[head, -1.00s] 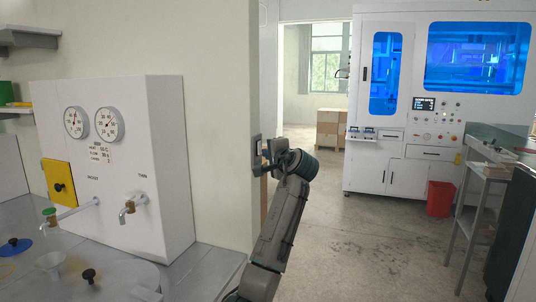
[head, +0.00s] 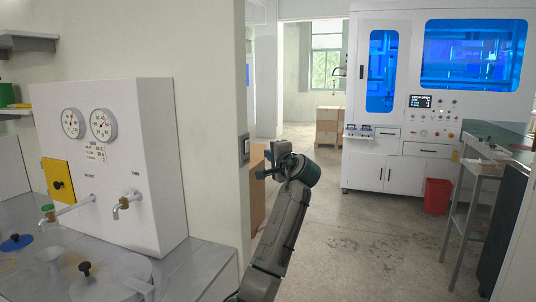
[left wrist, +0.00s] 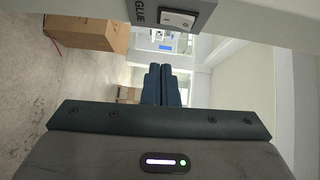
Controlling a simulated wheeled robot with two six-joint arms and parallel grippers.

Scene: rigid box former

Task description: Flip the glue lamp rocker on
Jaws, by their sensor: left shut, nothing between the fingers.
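The glue lamp rocker is on a small grey switch plate (head: 244,149) at the wall's end, left of my gripper in the head view. In the left wrist view the white rocker (left wrist: 178,19) shows at the top edge, beside the letters "GLUE". I cannot tell which way it is tipped. My left gripper (head: 263,173) is just right of the plate and slightly lower, apart from it in the picture. In the left wrist view its dark fingers (left wrist: 161,84) are together and hold nothing. My right gripper is out of view.
The wall end (head: 215,120) stands close left of my arm. A white glue cabinet (head: 135,170) with gauges and taps is on the left bench. A brown carton (left wrist: 88,32) lies beyond the wall. Open floor (head: 350,220) stretches right, towards a red bin (head: 437,196).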

